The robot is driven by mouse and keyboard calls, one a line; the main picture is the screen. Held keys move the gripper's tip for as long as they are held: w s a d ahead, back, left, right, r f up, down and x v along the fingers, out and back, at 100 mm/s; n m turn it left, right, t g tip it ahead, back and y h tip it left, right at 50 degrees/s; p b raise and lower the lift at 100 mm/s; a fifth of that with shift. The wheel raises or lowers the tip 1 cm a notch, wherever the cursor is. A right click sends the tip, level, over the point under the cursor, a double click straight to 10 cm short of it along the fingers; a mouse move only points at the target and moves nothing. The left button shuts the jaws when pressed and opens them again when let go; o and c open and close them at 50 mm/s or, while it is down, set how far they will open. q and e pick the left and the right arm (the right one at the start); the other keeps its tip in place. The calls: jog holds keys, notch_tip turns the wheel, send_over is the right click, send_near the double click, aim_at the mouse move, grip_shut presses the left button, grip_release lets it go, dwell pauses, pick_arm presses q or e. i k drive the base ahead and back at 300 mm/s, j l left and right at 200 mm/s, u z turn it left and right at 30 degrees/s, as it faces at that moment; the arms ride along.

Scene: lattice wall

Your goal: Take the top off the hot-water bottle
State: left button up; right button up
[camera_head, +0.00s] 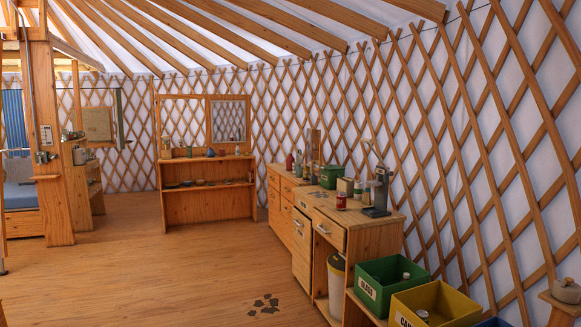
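I cannot make out a hot-water bottle for certain in the head view. A red jar with a light lid (341,202) stands on the near part of the counter. Neither of my grippers is in view.
A dark upright appliance (378,195) and a green box (331,177) stand on the counter. A green bin (382,290) and a yellow bin (445,309) sit at the near right. A wooden shelf unit (208,205) stands at the back. The wooden floor (150,275) is mostly clear.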

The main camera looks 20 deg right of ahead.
aim_at(289, 158)
jog(key=i, duration=2.85)
jog(key=i+z, duration=0.15)
jog(key=i, duration=0.65)
jog(key=i+j+z, duration=0.1)
jog(key=i, duration=0.7)
jog(key=i+z, duration=0.25)
jog(key=i, duration=0.6)
jog(key=i+j+z, duration=0.1)
jog(key=i+z, duration=0.15)
jog(key=i, duration=0.55)
jog(key=i+u, duration=0.2)
jog(key=i, duration=1.5)
jog(key=i+l+z, duration=0.1)
jog(key=i+z, duration=0.7)
jog(key=i+j+z, duration=0.25)
jog(key=i+z, duration=0.2)
